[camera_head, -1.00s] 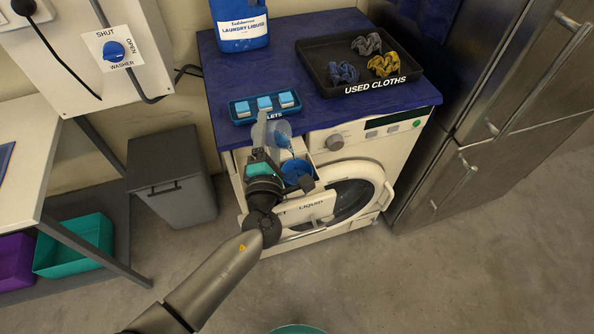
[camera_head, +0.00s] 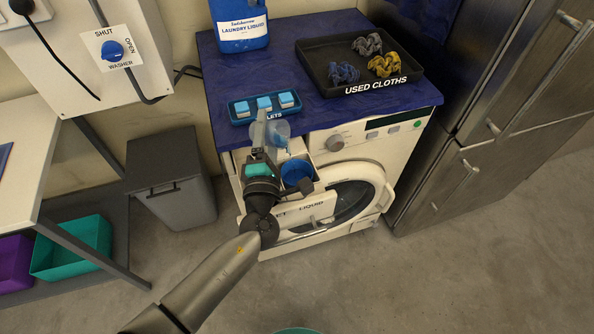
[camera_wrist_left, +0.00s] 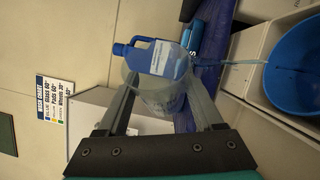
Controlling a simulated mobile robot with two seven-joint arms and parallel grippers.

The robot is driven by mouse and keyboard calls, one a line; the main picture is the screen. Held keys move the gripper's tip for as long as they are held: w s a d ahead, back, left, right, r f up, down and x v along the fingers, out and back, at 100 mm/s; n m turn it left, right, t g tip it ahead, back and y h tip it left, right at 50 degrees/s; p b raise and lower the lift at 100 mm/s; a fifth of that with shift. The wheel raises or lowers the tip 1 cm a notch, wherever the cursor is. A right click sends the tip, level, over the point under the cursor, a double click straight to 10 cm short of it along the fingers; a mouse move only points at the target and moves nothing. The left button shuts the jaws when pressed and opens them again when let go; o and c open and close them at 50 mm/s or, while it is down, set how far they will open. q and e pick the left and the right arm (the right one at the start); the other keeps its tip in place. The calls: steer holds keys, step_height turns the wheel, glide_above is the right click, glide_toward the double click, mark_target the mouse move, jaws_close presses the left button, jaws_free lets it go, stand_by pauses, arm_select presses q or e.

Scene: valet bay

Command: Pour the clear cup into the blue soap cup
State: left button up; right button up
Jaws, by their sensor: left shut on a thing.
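The clear cup (camera_head: 281,129) is tipped toward the right above the open drawer of the washer. My left gripper (camera_head: 265,137) is shut on it; in the left wrist view the cup (camera_wrist_left: 160,100) sits between the two fingers. The blue soap cup (camera_head: 297,173) sits in the drawer, just below and right of the clear cup. In the left wrist view a thin bluish stream runs from the clear cup's side toward the blue soap cup (camera_wrist_left: 298,70). My right gripper is out of view.
The washer top holds a tray of tablets (camera_head: 240,109), a laundry liquid jug (camera_head: 240,38) and a black used cloths tray (camera_head: 330,88). The washer's round door (camera_head: 355,190) is below the drawer. A grey bin (camera_head: 180,200) stands left; fridge doors (camera_head: 470,140) stand right.

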arm_select(q)
steer(key=shift+s+d+f+m+t+b, duration=0.15)
steer(key=shift+d+f+m+t+b, duration=0.25)
steer(key=shift+m+b, duration=0.3)
stand_by(0.4)
steer(key=shift+d+r+m+h, duration=0.1)
steer(key=shift+r+m+h, duration=0.2)
steer(key=shift+m, duration=0.6)
